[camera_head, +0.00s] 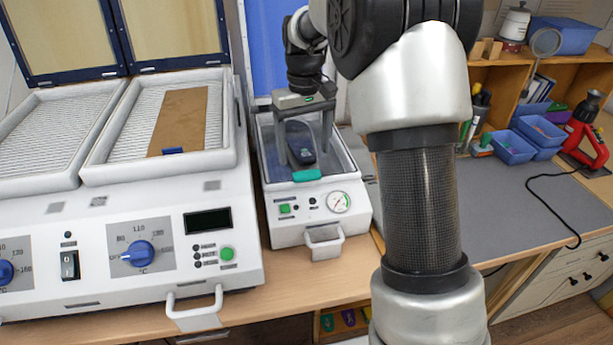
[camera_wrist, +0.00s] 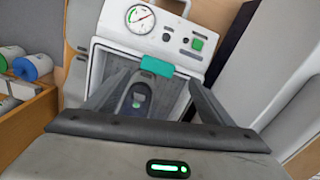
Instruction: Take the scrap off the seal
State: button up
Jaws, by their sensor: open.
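A teal scrap (camera_head: 307,175) lies on the front rim, the seal (camera_head: 276,183), of the small white press (camera_head: 290,230). The scrap also shows in the wrist view (camera_wrist: 157,66), across the rim near the gauge. My gripper (camera_head: 305,157) is over the press, pointing down, with its two fingers apart and nothing between them. In the wrist view my gripper (camera_wrist: 152,85) has one finger on each side of the picture, with the scrap beyond and between them. A dark form (camera_head: 299,145) stands inside the press, partly hidden by my fingers.
The press has a gauge (camera_head: 339,202) and a front handle (camera_head: 324,241); its blue lid (camera_head: 262,50) stands open behind. A white heater (camera_head: 130,235) with a brown sheet (camera_head: 180,118) is close on the left. A grey mat (camera_head: 520,190) on the right is mostly clear.

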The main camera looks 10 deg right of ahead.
aim_at(306, 172)
jog(key=shift+w+d+f, duration=0.1)
jog(key=shift+w+f, duration=0.05)
jog(key=shift+f, duration=1.45)
jog(key=shift+w+d+f, duration=0.1)
jog(key=shift+f, duration=1.45)
jog(key=c, duration=1.1)
